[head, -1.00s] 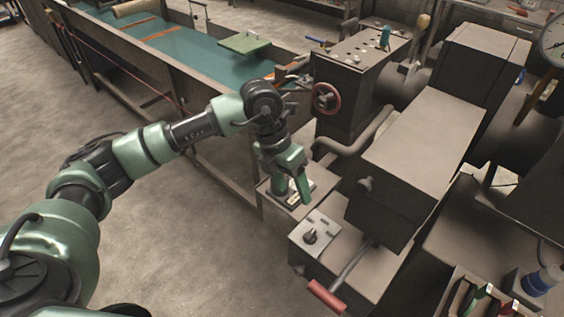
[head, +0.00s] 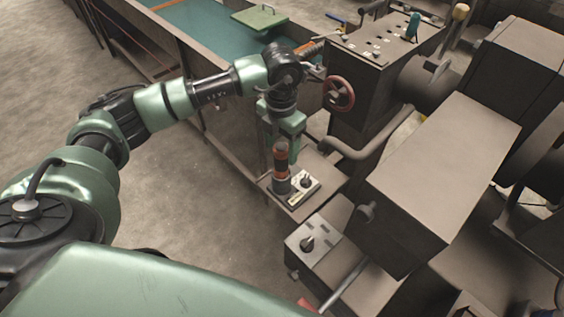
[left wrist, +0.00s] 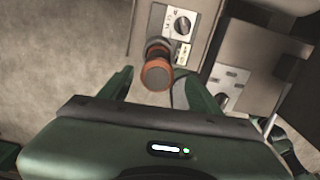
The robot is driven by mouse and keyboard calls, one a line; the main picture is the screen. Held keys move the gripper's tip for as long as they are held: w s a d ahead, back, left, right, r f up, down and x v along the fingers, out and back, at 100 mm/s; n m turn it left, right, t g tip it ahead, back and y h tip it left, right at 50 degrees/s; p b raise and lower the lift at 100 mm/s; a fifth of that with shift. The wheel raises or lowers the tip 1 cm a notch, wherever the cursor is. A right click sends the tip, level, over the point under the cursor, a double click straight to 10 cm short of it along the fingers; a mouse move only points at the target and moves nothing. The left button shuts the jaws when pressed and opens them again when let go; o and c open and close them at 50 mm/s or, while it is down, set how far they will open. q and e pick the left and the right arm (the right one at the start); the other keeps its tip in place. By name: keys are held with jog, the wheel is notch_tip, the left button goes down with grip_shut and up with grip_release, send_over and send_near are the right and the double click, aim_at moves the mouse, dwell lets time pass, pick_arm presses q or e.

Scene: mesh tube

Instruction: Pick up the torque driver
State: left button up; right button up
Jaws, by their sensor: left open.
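The torque driver (head: 281,167), an orange and black cylinder, stands upright on a small grey ledge (head: 318,189) beside a panel with a black knob. My left gripper (head: 283,140) is above and around its top end in the head view, pointing down. In the left wrist view the driver (left wrist: 157,70) shows end-on, between the two green fingers of the open left gripper (left wrist: 154,88). I cannot tell whether either finger touches it. My right gripper is not in view.
A grey machine block (head: 445,165) fills the right side. A red handwheel (head: 339,94) and a bent pipe lie close to the right of my left gripper. A second knob box (head: 312,238) stands in front. A teal-bedded trough (head: 195,22) is behind.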

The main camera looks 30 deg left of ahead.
aim_at(281, 169)
pick_arm(q)
jog(key=f, duration=0.1)
jog(key=f+p, duration=0.1)
jog(key=f, duration=0.1)
jog(key=f+p, duration=0.1)
jog(key=shift+w+a+f, duration=0.15)
jog(key=shift+w+f, duration=0.15)
jog(key=shift+w, duration=0.05)
jog(key=shift+f, duration=0.25)
jog(key=c, duration=1.3)
jog(key=shift+r, duration=0.1)
grip_shut()
